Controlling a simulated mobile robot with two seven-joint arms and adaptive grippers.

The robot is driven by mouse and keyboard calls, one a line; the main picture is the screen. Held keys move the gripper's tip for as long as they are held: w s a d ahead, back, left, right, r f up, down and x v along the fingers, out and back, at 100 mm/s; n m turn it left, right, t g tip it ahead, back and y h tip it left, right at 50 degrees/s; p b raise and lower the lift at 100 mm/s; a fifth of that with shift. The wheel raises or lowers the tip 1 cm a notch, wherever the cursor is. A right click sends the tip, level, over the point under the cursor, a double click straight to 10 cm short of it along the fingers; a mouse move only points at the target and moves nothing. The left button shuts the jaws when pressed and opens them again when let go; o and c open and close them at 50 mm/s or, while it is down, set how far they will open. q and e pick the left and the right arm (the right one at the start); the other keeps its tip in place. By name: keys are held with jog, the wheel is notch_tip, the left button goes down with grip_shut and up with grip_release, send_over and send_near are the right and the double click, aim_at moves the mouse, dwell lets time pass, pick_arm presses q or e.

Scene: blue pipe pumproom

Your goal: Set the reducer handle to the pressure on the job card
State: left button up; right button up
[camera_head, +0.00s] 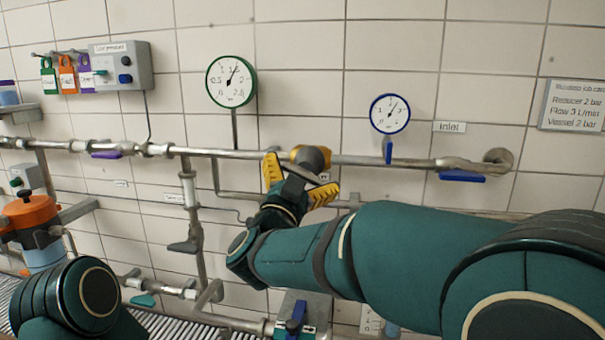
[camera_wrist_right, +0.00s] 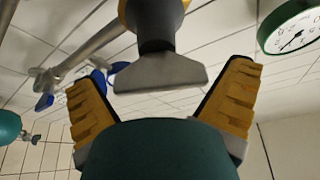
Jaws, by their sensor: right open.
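The reducer (camera_head: 312,156) is a brass-yellow body on the grey wall pipe; its grey handle shows in the right wrist view (camera_wrist_right: 160,73) as a flared bar. My right gripper (camera_head: 298,183) is open, its yellow fingers on either side of the handle and apart from it in the wrist view. A green-rimmed gauge (camera_head: 231,82) hangs left of the reducer, its needle pointing up and slightly right; the exact reading is too small to tell. The job card (camera_head: 574,105) at far right reads "Reducer 2 bar", "Flow 3 L/min", "Vessel 2 bar". My left gripper is not in view.
A blue-rimmed gauge (camera_head: 390,114) and a blue lever (camera_head: 461,177) are right of the reducer, near the "Inlet" label (camera_head: 450,127). A purple lever (camera_head: 106,155) and a grey switch box (camera_head: 121,66) are at left. An orange-topped vessel (camera_head: 29,216) stands at lower left.

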jog(key=c, duration=0.9)
jog(key=shift+f+m+g+h+b, duration=0.25)
jog(key=shift+m+h+b, duration=0.25)
jog(key=shift+m+b, duration=0.65)
jog(key=shift+r+m+g+h+b, duration=0.15)
jog(key=shift+m+g+h+b, duration=0.25)
jog(key=shift+m, duration=0.75)
jog(key=shift+c, duration=0.2)
jog(key=o, duration=0.9)
jog(key=shift+d, duration=0.1)
jog(key=shift+o, duration=0.2)
jog(key=shift+s, duration=0.1)
jog(key=v, duration=1.2)
jog(key=shift+r, duration=0.2)
